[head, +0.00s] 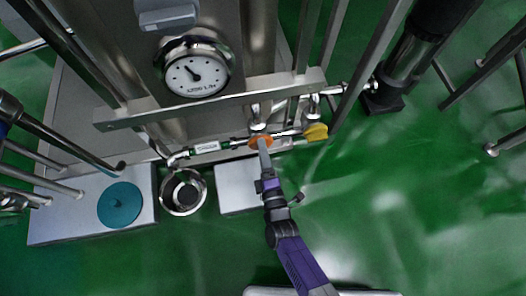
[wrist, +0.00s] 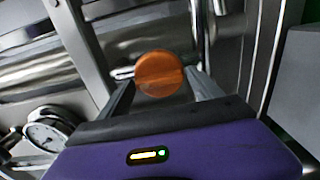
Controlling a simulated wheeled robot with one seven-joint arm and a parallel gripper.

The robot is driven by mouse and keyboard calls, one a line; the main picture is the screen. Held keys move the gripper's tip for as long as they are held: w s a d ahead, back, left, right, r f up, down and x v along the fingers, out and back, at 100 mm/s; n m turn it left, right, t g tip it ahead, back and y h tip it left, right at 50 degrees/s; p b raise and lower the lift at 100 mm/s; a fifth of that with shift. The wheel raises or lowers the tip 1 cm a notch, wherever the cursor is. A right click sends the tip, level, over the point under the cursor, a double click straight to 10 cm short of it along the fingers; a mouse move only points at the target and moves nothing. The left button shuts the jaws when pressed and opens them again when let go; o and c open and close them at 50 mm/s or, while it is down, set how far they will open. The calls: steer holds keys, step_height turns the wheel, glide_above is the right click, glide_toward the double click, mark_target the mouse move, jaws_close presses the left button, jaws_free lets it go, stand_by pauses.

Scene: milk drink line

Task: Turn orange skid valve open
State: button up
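The orange valve handle (head: 261,142) sits on the skid's low pipe run, under the horizontal steel bar in the head view. In the wrist view the orange handle (wrist: 159,74) looks round and lies between my gripper's two fingers. My gripper (head: 264,150) reaches it from below in the head view. In the wrist view my gripper (wrist: 160,84) has its fingers spread to either side of the handle. I cannot tell whether both fingers touch it.
A yellow valve handle (head: 316,132) is close by on the right. A pressure gauge (head: 196,76) is above left. A steel bowl (head: 183,192) and a teal disc (head: 120,204) lie lower left. Green floor (head: 400,210) is clear to the right.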

steer(key=shift+o, duration=0.3)
steer(key=p+v, duration=0.2)
steer(key=v, duration=0.5)
steer(key=shift+s, duration=0.4)
steer(key=shift+d, duration=0.15)
